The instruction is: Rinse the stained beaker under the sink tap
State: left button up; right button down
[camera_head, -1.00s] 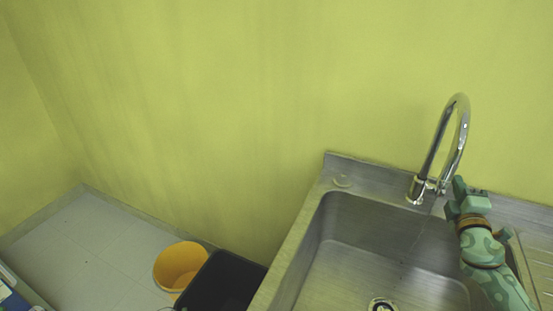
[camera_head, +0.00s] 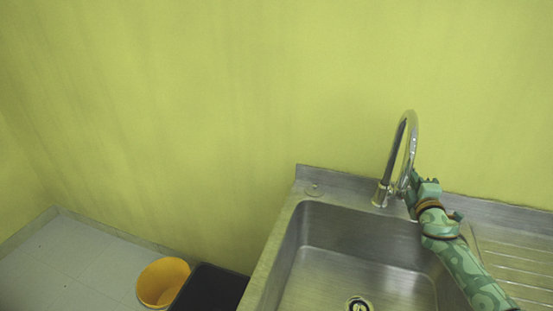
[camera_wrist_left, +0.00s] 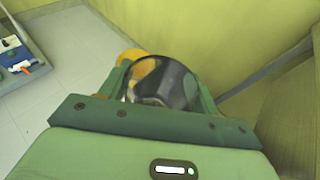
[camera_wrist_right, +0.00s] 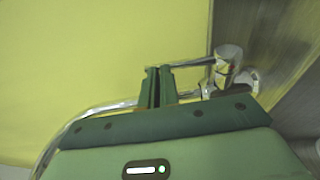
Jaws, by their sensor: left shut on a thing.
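The tap (camera_head: 411,135) is a curved chrome spout at the back of the steel sink (camera_head: 300,240). I cannot tell whether water runs. My right gripper (camera_head: 412,180) is beside the tap's base. In the right wrist view its fingers (camera_wrist_right: 159,85) are together, with the tap's thin lever (camera_wrist_right: 190,63) at their tips; I cannot tell if they touch it. In the left wrist view my left gripper (camera_wrist_left: 160,85) is shut on the clear glass beaker (camera_wrist_left: 165,82). Its stain cannot be made out. The left gripper and beaker are outside the head view.
A yellow bucket (camera_head: 162,282) and a black bin (camera_head: 210,288) stand on the floor left of the sink. A ribbed drainboard (camera_head: 515,262) lies to the right. The green-yellow wall rises close behind the tap. The sink basin looks empty around its drain (camera_head: 359,304).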

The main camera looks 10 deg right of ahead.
pick_arm(q)
jog(key=shift+r, duration=0.45)
jog(key=shift+f, duration=0.15)
pick_arm(e)
jog(key=shift+w+d+r, duration=0.1)
jog(key=shift+d+r, duration=0.1)
jog(key=shift+r, duration=0.25)
